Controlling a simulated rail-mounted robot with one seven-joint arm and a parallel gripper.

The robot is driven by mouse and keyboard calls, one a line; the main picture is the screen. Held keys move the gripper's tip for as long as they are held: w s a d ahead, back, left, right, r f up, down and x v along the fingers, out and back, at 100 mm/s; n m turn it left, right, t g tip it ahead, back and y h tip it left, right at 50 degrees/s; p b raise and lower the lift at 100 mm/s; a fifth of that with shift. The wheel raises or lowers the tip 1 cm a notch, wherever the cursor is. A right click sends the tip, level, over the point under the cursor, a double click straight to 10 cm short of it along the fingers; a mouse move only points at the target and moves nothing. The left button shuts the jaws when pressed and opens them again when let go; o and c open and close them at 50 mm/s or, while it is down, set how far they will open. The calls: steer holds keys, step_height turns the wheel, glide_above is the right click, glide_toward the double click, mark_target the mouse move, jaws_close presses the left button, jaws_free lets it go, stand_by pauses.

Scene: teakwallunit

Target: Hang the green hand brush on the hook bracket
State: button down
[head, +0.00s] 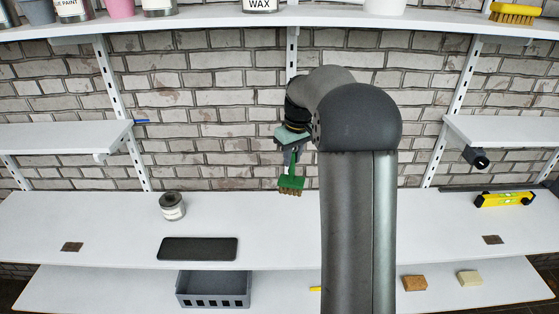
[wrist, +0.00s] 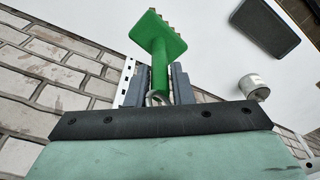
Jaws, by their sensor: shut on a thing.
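The green hand brush (head: 291,183) hangs from my gripper (head: 289,154), bristles down, in front of the brick wall and above the middle shelf. In the wrist view my gripper (wrist: 160,80) is shut on the handle of the green brush (wrist: 158,45). A metal ring shows at the handle's end, between the fingers. I cannot make out the hook bracket for certain. A small blue piece (head: 141,121) sticks out by the left upright; I cannot tell what it is. My arm hides part of the wall and shelves right of centre.
On the middle shelf (head: 120,215) stand a labelled jar (head: 172,206), a dark flat pad (head: 197,248) and a yellow level (head: 505,199). A grey crate (head: 214,290) is below. A black cylinder (head: 475,157) sits under the right side shelf. The top shelf (head: 215,20) holds cans and pots.

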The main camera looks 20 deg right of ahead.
steer(key=shift+w+d, duration=0.35)
steer(key=shift+w, duration=0.05)
steer(key=w+d+f+p, duration=0.1)
steer(key=w+d+p, duration=0.1)
steer(key=w+p, duration=0.3)
steer(key=shift+w+d+f, duration=0.4)
steer(key=shift+w, duration=0.85)
steer(key=shift+d, duration=0.1)
steer(key=c, duration=1.2)
jaws_free()
steer(key=shift+d+f, duration=0.1)
